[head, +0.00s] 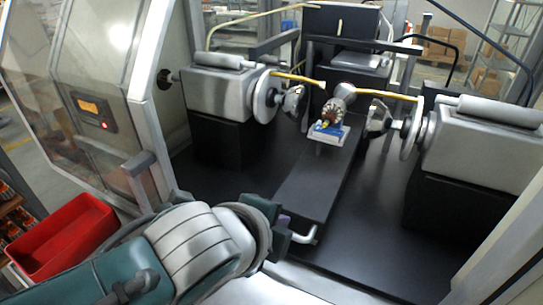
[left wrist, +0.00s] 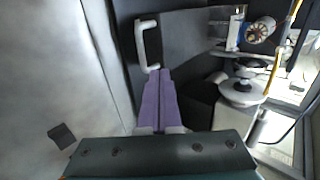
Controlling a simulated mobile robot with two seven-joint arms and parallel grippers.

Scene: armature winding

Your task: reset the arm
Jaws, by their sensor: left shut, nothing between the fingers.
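My left arm comes in from the lower left in the head view, and its gripper (head: 283,222) is mostly hidden behind the wrist. In the left wrist view its purple fingers (left wrist: 159,102) are pressed together and empty. They are near the white handle (left wrist: 141,45) of the dark slide; I cannot tell if they touch it. The handle (head: 306,237) also shows just right of the gripper in the head view. The armature (head: 334,113) sits on a white and blue holder (head: 328,134) between the two winding heads; it also shows in the left wrist view (left wrist: 260,30). My right gripper is not in view.
The left winding unit (head: 222,92) and right winding unit (head: 487,140) stand on black blocks. A red bin (head: 62,240) is at the lower left. A clear door with a control panel (head: 93,110) stands at left. The black machine bed (head: 365,240) is bare right of the slide.

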